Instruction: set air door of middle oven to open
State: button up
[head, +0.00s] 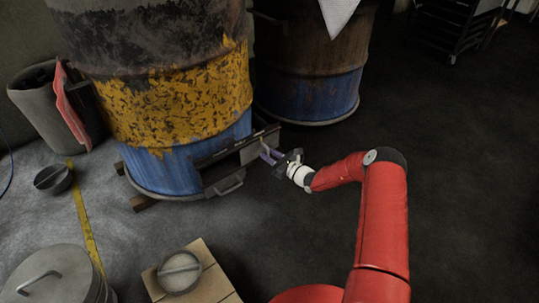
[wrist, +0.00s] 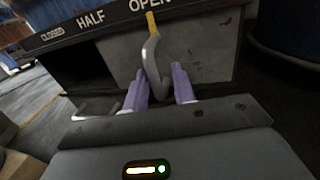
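The middle oven is a barrel with worn yellow and blue paint (head: 175,100), left of centre in the head view. Its air door is a grey plate (wrist: 205,52) low on the barrel, also seen in the head view (head: 262,143). A label strip (wrist: 108,23) above it reads CLOSED, HALF, OPEN. The door's bent grey handle (wrist: 153,62) has a yellow tip, which is at the word OPEN. My gripper (wrist: 158,75) is open, its two purple fingers apart with the handle between them, nearer the left finger. In the head view my gripper (head: 269,155) is at the door's right part.
A second dark and blue barrel (head: 315,95) stands behind to the right. The floor to the right is clear.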

jog(key=p+v, duration=0.1)
jog(key=v, duration=0.6)
jog(key=shift+d, duration=0.2)
jog(key=shift+s, duration=0.1)
jog(key=s+a+r+n+g+p, duration=0.1)
jog(key=s+a+r+n+g, duration=0.1)
jog(key=s+r+n+g, duration=0.5)
jog(key=s+a+r+n+g+h+p, duration=0.1)
jog(key=s+a+r+n+p, duration=0.2)
jog(key=r, duration=0.7)
jog(key=s+a+r+n+g, duration=0.2)
jog(key=s+r+n+g, duration=0.15)
jog(key=r+n, duration=0.45)
jog(key=s+d+r+n+t+h+p, duration=0.2)
jog(key=s+d+r+h, duration=0.4)
jog(key=s+r, duration=0.4)
jog(key=s+d+r+n+t+h+p, duration=0.2)
jog(key=s+d+r+n+h+p, duration=0.2)
jog(key=s+r, duration=0.7)
jog(key=s+d+n+h, duration=0.1)
jog(key=s+d+n, duration=0.1)
jog(key=s, duration=0.4)
jog(key=shift+r+n+h, duration=0.2)
jog(key=shift+n+h, duration=0.2)
jog(key=shift+n, duration=0.1)
jog(key=shift+s, duration=0.15)
